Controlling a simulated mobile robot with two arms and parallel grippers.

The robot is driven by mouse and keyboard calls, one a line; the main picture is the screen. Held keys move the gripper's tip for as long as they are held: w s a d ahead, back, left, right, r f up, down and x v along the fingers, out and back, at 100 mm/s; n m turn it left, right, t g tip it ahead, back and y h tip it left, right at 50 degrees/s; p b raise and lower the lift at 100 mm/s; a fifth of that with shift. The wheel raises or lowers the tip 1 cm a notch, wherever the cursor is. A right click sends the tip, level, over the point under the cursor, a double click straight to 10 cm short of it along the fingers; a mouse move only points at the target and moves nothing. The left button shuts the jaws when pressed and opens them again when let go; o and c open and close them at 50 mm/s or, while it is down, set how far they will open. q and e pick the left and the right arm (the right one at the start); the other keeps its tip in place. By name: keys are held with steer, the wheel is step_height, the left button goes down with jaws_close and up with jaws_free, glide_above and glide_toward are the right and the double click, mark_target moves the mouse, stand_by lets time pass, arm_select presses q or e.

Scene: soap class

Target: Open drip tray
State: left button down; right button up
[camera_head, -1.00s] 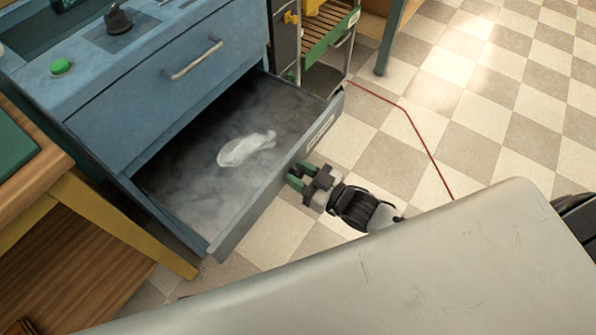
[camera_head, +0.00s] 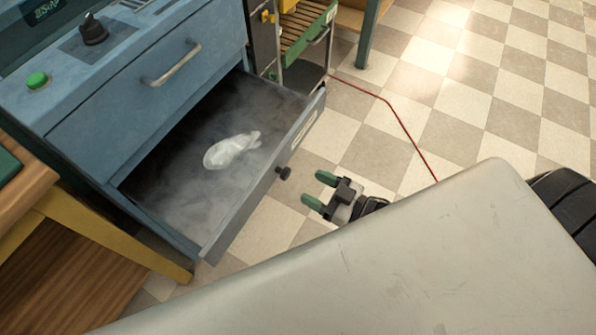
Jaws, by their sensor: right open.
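The drip tray (camera_head: 185,205) is a grey drawer low in the blue machine (camera_head: 150,95). It stands pulled out, with its dusty grey inside showing. A whitish, translucent lump (camera_head: 231,151) lies on its floor. A small dark knob (camera_head: 284,173) sticks out from the tray's front face. My right gripper (camera_head: 318,190) has green fingertips. It is open and empty, a little to the right of the knob and apart from it. My left gripper is not in view.
A closed upper drawer with a metal handle (camera_head: 172,64) is above the tray. A wooden table with a yellow leg (camera_head: 110,232) stands at the left. A green cart (camera_head: 303,45) is behind. A red cable (camera_head: 398,116) crosses the checkered floor, clear at the right.

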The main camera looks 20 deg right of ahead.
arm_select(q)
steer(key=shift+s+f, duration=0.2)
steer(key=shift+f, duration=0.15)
arm_select(e)
steer(key=shift+v, duration=1.25)
step_height(320, 180, down, 16)
steer(key=s+d+m+g+h, duration=0.1)
steer(key=d+m+g+h, duration=0.15)
steer(key=g+h, duration=0.45)
steer(key=s+a+f+m+g+h, duration=0.25)
steer(key=s+f+g, duration=0.25)
steer(key=s+f, duration=0.35)
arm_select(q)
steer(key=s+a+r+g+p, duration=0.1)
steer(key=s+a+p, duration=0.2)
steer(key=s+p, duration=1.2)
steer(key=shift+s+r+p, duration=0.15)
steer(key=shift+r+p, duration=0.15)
arm_select(e)
steer(key=s+d+r+g+h, duration=0.1)
steer(key=s+d, duration=0.2)
steer(key=s, duration=1.3)
steer(key=shift+s+d+r+g, duration=0.15)
steer(key=shift+s+r+g, duration=0.15)
steer(key=shift+r, duration=0.05)
